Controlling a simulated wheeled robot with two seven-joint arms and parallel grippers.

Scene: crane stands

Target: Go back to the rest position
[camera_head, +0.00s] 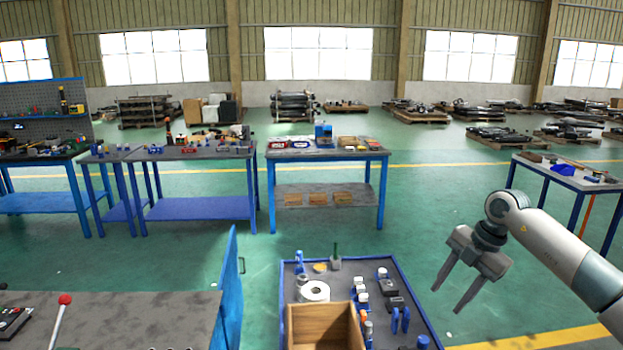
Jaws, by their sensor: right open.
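My right gripper (459,290) is open and empty, with its two fingers pointing down and to the left. It hangs over the green floor, to the right of the blue-edged tray table (424,318) and apart from it. My right arm comes in from the lower right. My left gripper is not in view.
The tray table holds a wooden box (322,325), a white roll (314,291) and several small blue and white items. A grey bench (150,308) with a red-knobbed lever (62,312) is at lower left. Blue workbenches (326,155) stand farther back. Open floor lies between.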

